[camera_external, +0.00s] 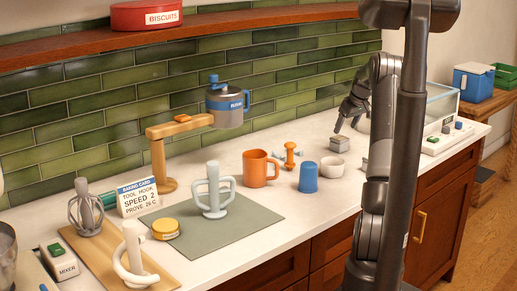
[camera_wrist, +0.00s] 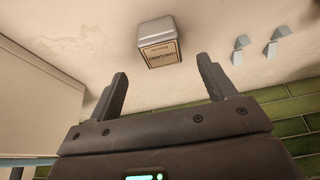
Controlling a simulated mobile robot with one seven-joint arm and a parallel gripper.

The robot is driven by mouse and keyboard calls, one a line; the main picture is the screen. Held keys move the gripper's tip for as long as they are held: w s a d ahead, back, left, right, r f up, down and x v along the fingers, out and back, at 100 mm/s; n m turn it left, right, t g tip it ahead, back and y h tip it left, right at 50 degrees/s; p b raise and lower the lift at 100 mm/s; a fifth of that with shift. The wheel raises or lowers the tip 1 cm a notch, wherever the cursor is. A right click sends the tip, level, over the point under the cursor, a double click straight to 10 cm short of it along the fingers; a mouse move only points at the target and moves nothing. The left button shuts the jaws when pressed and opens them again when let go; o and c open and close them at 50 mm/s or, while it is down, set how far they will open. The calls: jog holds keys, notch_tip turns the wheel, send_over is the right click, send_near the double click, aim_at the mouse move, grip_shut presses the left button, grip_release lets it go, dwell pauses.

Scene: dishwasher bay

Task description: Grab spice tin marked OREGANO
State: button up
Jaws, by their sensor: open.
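Nothing is between the fingers. Another grey object (camera_external: 364,163) shows beside my arm, partly hidden; I cannot tell if it is a tin.
A white bowl (camera_external: 332,167), blue cup (camera_external: 308,177) and orange mug (camera_external: 260,169) stand nearby on the counter. A clear-sided case (camera_external: 441,105) is to the right. The green tiled wall (camera_external: 290,85) runs behind. Small blue-grey pieces (camera_wrist: 240,43) lie right of the tin.

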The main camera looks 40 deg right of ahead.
aim_at(340, 138)
jog(key=x, duration=0.8)
jog(key=shift+a, duration=0.1)
jog(key=shift+c, duration=0.6)
jog(key=c, duration=1)
jog(key=shift+o, duration=0.2)
jog(key=shift+r, duration=0.1)
